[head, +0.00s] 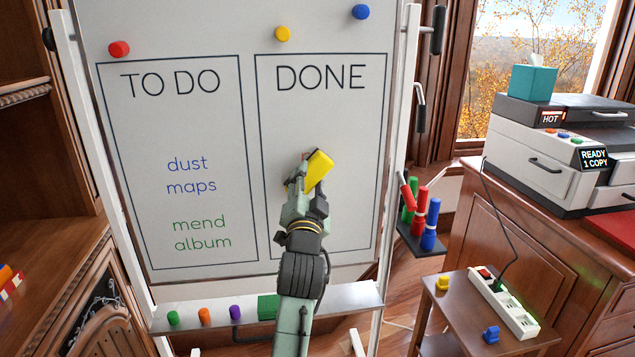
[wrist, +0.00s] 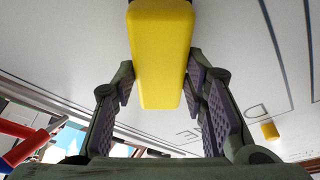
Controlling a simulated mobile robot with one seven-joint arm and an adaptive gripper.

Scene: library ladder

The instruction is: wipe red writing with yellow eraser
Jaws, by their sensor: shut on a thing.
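My gripper (head: 303,181) is shut on the yellow eraser (head: 319,168) in front of the DONE column of the whiteboard (head: 340,215). The eraser sits tilted at or very near the board; exact contact cannot be told. In the wrist view the eraser (wrist: 160,50) is between both finger pads and sticks out past them. A small reddish trace (head: 305,155) shows at the eraser's upper left edge; the rest of any red writing there is hidden by the eraser and gripper. Blue "dust maps" (head: 190,176) and green "mend album" (head: 202,234) stand in the TO DO column.
Red (head: 119,49), yellow (head: 283,34) and blue (head: 361,11) magnets are on the board. The tray (head: 350,298) below holds small coloured pieces and a green block (head: 268,307). A marker holder (head: 420,238) is right of the board, near a side table and printer (head: 550,150).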

